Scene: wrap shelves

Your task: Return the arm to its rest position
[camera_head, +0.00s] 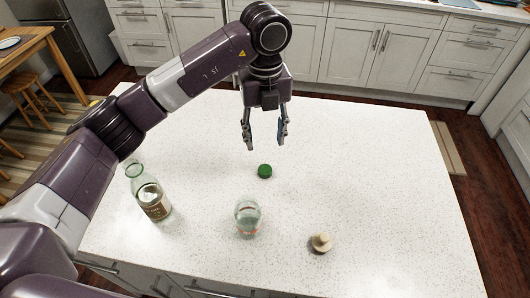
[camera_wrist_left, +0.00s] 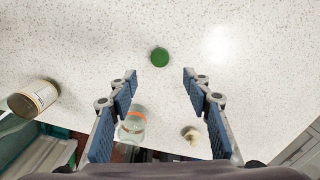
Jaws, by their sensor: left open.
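My left gripper (camera_head: 265,143) hangs above the white speckled counter (camera_head: 370,170), open and empty, with its fingers pointing down. Its two blue-padded fingers are well apart in the left wrist view (camera_wrist_left: 158,85). A green lid (camera_head: 264,171) lies on the counter just below and in front of the gripper, apart from it. The lid also shows in the left wrist view (camera_wrist_left: 159,57), ahead of the fingertips. My right gripper is in neither view.
A labelled glass bottle (camera_head: 152,198) stands at the counter's left, near my left arm. A clear glass jar (camera_head: 247,218) and a small beige stopper-like object (camera_head: 321,243) are near the front edge. The counter's right side is clear. White cabinets (camera_head: 375,50) stand behind.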

